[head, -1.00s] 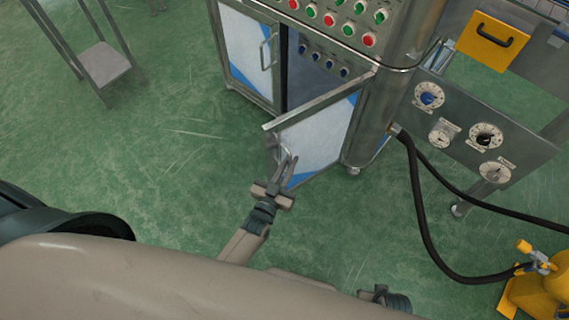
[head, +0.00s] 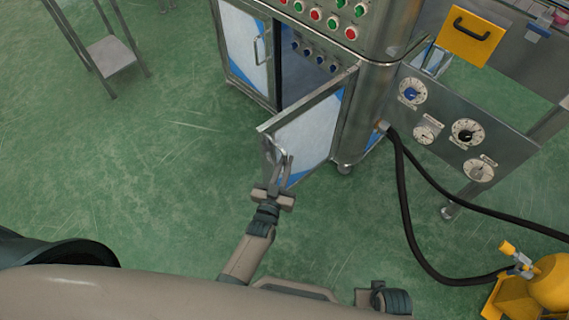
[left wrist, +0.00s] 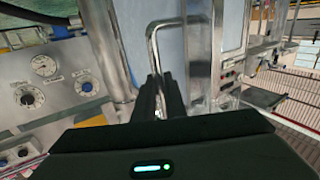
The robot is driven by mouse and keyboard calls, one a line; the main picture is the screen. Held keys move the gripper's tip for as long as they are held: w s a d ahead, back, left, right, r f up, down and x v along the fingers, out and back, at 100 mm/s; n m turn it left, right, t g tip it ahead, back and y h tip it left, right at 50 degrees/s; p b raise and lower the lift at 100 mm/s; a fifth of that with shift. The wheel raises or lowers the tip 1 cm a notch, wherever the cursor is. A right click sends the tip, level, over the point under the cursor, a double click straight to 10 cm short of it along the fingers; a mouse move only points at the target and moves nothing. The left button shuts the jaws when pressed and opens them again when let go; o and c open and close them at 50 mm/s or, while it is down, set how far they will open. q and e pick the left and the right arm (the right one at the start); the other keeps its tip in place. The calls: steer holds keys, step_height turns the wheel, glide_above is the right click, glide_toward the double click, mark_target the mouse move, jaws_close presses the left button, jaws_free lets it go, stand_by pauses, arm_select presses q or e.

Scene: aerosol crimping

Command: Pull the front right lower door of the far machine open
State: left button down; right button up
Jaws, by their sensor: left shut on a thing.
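The front right lower door (head: 308,137) of the steel machine (head: 375,85) stands open, swung out toward me, with the dark inside showing behind it. My left gripper (head: 278,165) is shut on the door's handle (head: 271,149) near its free edge. In the left wrist view the bent metal handle (left wrist: 153,42) rises from between the two dark fingers (left wrist: 160,95) in front of the pale door panel (left wrist: 182,32). My right gripper cannot be made out in these views.
The left lower door (head: 247,50) is shut. A panel with dials (head: 445,128) stands at the right. Black hoses (head: 408,215) run over the floor to a yellow unit (head: 540,285). A small steel stand (head: 112,55) is at the far left. Green floor on the left is clear.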

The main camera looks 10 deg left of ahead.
arm_select(q)
steer(key=shift+r, duration=0.1)
steer(key=c, duration=1.8)
jaws_free()
arm_select(e)
steer(key=shift+s+f, duration=0.1)
arm_select(q)
steer(key=shift+s, duration=0.3)
steer(key=s+a, duration=0.1)
steer(key=s, duration=1.5)
steer(key=shift+s+a, duration=0.3)
steer(key=shift+s, duration=0.05)
arm_select(e)
steer(key=shift+w+r, duration=0.25)
steer(key=shift+r, duration=0.25)
